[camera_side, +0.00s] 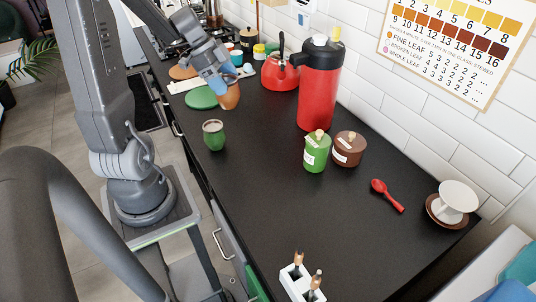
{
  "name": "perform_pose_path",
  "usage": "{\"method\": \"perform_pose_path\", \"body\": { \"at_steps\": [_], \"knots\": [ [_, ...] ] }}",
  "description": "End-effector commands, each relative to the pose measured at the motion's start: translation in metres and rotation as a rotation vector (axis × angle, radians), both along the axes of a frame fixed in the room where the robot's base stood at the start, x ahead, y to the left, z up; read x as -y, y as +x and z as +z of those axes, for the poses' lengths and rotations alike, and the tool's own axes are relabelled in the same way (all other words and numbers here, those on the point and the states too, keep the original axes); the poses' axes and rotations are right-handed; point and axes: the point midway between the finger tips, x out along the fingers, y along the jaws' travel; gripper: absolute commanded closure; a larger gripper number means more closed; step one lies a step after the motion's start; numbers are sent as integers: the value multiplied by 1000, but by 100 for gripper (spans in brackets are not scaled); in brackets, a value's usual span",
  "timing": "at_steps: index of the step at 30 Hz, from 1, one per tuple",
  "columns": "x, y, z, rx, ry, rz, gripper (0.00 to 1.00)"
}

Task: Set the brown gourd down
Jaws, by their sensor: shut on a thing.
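The brown gourd (230,96) is at the upper middle of the side view, by the right edge of a flat green disc (199,99). My gripper (224,82), with blue fingertips, comes down from above and is shut on the gourd's top. The fingers hide the rim. The gourd looks close to upright. I cannot tell whether its base touches the counter or hangs just above it.
A green gourd (214,135) stands nearer on the black counter (260,190). A red kettle (281,72) and a tall red flask (320,90) stand to the right. Green (316,153) and brown (349,148) canisters stand farther right. The counter between the gourds and canisters is clear.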

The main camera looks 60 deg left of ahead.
Motion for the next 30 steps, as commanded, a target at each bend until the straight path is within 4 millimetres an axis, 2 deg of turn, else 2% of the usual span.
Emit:
{"method": "perform_pose_path", "body": {
  "at_steps": [4,10,15,20,30],
  "knots": [
    [8,-8,8,2,3,-196,63],
    [9,-9,-27,-2,-4,-201,63],
    [12,-5,-44,0,-2,-200,63],
    [30,13,-61,-1,-2,-204,63],
    [78,65,-103,-1,0,-203,63]
  ]
}}
